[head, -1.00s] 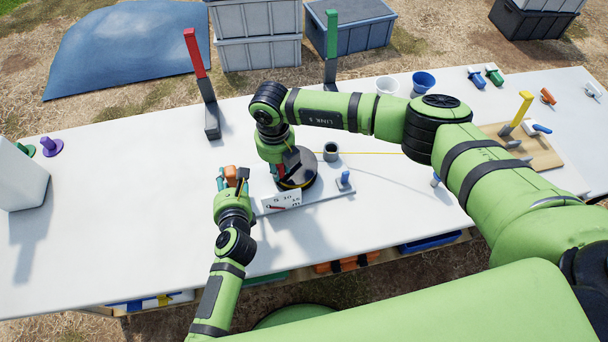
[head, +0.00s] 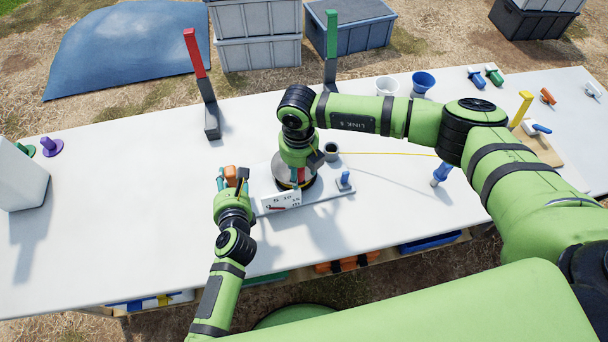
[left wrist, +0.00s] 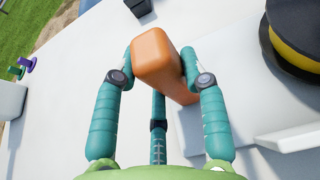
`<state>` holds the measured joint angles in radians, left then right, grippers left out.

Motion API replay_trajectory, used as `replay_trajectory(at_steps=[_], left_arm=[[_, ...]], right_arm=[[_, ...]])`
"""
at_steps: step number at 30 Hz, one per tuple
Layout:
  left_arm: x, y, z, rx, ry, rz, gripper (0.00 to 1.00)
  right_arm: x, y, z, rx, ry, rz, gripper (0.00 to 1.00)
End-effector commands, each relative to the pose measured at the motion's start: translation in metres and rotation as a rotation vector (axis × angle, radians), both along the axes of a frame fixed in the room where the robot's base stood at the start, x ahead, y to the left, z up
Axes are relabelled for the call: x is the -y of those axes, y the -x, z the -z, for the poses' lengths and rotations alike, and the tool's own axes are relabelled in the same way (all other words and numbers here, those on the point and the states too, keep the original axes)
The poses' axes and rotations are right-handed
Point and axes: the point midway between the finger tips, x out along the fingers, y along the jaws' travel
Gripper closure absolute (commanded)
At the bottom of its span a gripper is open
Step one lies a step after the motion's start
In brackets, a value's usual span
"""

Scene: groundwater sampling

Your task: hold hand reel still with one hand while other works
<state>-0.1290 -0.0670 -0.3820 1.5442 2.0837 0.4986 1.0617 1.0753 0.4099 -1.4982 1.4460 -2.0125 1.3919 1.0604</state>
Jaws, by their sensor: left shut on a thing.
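The hand reel has a light base plate (head: 325,198) on the table, with a round dark drum (head: 283,184), a small marked scale plate (head: 280,202) and an orange grip (head: 231,174) at its left end. My left gripper (head: 231,181) is closed around the orange grip. In the left wrist view, teal fingers press both sides of the orange grip (left wrist: 158,62), and the black and yellow drum (left wrist: 293,40) is at the upper right. My right gripper (head: 299,174) is over the drum, by a small red part. Its arm hides much of the drum, and its finger opening is unclear.
A yellow tape (head: 385,153) runs right from the reel. A blue-handled tool (head: 442,173) stands near my right arm. Red (head: 196,58) and green (head: 331,38) posts, a white cup (head: 387,87) and a blue cup (head: 422,83) stand behind.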

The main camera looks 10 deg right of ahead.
Motion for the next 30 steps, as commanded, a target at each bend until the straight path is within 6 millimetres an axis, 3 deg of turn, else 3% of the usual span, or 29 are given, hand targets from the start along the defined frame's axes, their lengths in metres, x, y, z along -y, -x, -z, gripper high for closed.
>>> replay_trajectory(at_steps=[7, 11, 24, 30], left_arm=[[-0.002, 0.001, 0.002, -0.004, -0.005, -0.003, 1.0], [-0.002, 0.001, 0.002, -0.004, -0.005, -0.003, 1.0], [-0.002, 0.001, 0.002, -0.004, -0.005, -0.003, 1.0], [-0.002, 0.001, 0.002, -0.003, -0.005, -0.002, 1.0]], right_arm=[[0.0, 0.0, -0.001, 0.0, -0.001, 0.0, 0.47], [-0.001, 0.0, -0.012, 0.002, -0.004, 0.0, 0.47], [0.0, 0.0, -0.099, 0.003, -0.001, -0.001, 0.47], [0.0, 0.001, -0.118, 0.001, -0.001, 0.001, 0.47]])
